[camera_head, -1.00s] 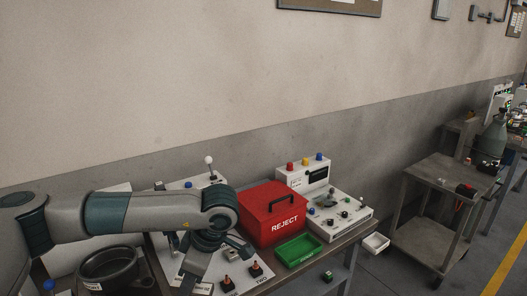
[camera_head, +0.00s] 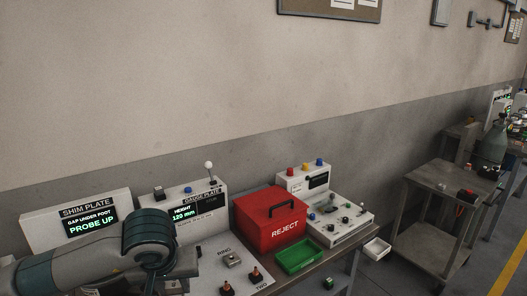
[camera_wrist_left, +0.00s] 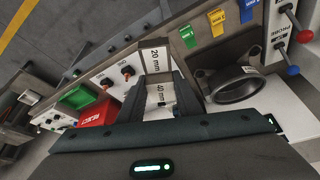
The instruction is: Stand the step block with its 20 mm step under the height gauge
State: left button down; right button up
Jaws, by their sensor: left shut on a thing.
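The step block (camera_wrist_left: 155,62) is white, with a "20 mm" label on one face and a second, partly covered mm label below. My left gripper (camera_wrist_left: 160,92) is shut on it in the left wrist view. In the head view my left arm's wrist hides the gripper and block. My right gripper does not show.
A SHIM PLATE panel (camera_head: 70,225) reading PROBE UP stands left of the gauge. A red REJECT box (camera_head: 268,222), a green tray (camera_head: 300,257) and a white control box (camera_head: 335,222) stand to the right. A dark ring-shaped fixture (camera_wrist_left: 236,88) shows in the left wrist view.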

pick_arm(q)
jog(key=shift+s+a+r+m+h, duration=0.15)
jog(key=shift+m+h, duration=0.1)
jog(key=shift+m, duration=0.35)
jog(key=shift+w+a+r+m+h, duration=0.1)
jog(key=shift+m+h, duration=0.15)
jog(key=shift+m, duration=0.35)
jog(key=shift+f, duration=0.15)
dwell(2.2)
jog(key=s+f, duration=0.3)
jog(key=f, duration=1)
jog(key=shift+s+f, duration=0.35)
jog(key=shift+s, duration=0.05)
jog(key=shift+d, duration=0.1)
